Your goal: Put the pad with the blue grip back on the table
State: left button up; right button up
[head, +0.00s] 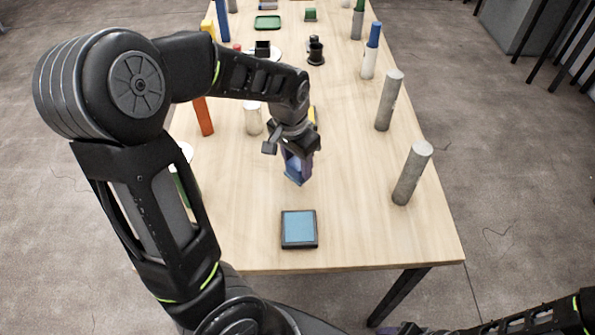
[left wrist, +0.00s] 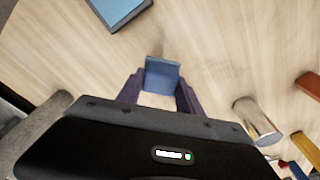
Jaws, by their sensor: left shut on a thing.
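My left gripper (head: 297,163) points down over the middle of the table (head: 345,222), behind a blue-topped square block with a dark rim (head: 299,229). It is shut on a small blue piece (head: 294,179), which I take to be the pad with the blue grip. In the left wrist view this blue piece (left wrist: 162,76) sits between the two dark purple fingers. Its underside is hidden, and I cannot tell whether it touches the table. The square block also shows in the left wrist view (left wrist: 120,8). Part of my right arm shows at the lower right; its fingers are barely visible.
Grey cylinders (head: 412,172) (head: 389,100) stand along the right side. A pale cylinder (head: 253,119) and an orange bar (head: 203,116) stand left of the gripper. Dark cups (head: 316,52) and a green tray (head: 267,22) are farther back. The table around the square block is clear.

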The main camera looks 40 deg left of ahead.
aim_at(298, 172)
pick_arm(q)
jog(key=shift+f, duration=1.85)
jog(key=o, duration=1.2)
jog(key=shift+r, duration=0.15)
jog(key=r, duration=0.4)
jog(key=s+r, duration=0.1)
jog(key=r, duration=0.6)
jog(key=shift+s+a+r+b, duration=0.1)
jog(key=shift+s+r+b, duration=0.1)
jog(key=shift+r+b, duration=0.15)
